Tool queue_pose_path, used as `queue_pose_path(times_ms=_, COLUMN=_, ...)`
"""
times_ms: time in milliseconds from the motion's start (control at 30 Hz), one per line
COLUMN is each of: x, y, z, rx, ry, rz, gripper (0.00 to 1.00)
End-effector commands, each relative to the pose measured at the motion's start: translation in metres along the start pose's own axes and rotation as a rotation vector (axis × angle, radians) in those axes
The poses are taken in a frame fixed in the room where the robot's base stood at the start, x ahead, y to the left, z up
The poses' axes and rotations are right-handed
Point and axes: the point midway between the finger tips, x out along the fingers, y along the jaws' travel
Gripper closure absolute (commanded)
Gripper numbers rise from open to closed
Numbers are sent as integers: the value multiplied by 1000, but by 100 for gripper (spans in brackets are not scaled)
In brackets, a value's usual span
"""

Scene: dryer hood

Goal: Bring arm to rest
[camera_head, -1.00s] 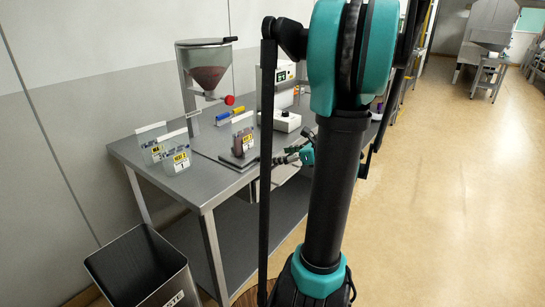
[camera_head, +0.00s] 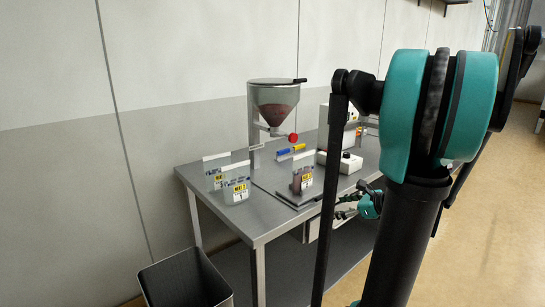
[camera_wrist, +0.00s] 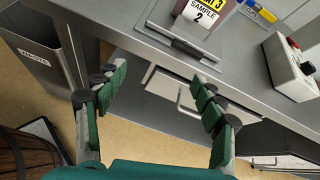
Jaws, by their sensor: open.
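My gripper (camera_wrist: 157,100) is open and empty in the wrist view, its two green-padded fingers spread in front of the table's front edge. In the head view my gripper (camera_head: 345,210) shows small beside the table's front edge, partly hidden by my own arm. A bag of dark powder (camera_head: 302,180) stands on a dark flat plate (camera_head: 297,196) near that edge. In the wrist view the bag (camera_wrist: 203,16) has a yellow and white label reading "SAMPLE 2". The gripper is apart from the bag.
The steel table (camera_head: 226,206) also bears two labelled bags (camera_head: 236,190), a hopper with powder (camera_head: 276,104), blue and yellow markers (camera_head: 291,151) and a white control box (camera_head: 345,163). A drawer with a handle (camera_wrist: 187,102) sits under the top. A waste bin (camera_head: 185,280) stands at the front left.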

Motion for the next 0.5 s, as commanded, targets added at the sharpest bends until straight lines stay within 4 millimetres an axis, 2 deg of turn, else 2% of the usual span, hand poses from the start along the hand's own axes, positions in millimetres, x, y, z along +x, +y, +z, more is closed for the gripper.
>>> queue_pose_path(times_ms=33, x=10, y=23, z=-2, rx=-121, ry=50, rz=38, gripper=31)
queue_pose_path(times_ms=200, x=29, y=97, z=-28, rx=-658, ry=235, rz=203, gripper=31)
queue_pose_path(times_ms=400, x=24, y=162, z=-67, rx=-1332, ry=380, rz=459, gripper=31)
queue_pose_path(times_ms=500, x=15, y=182, z=-84, rx=-1651, ry=422, rz=596, gripper=31)
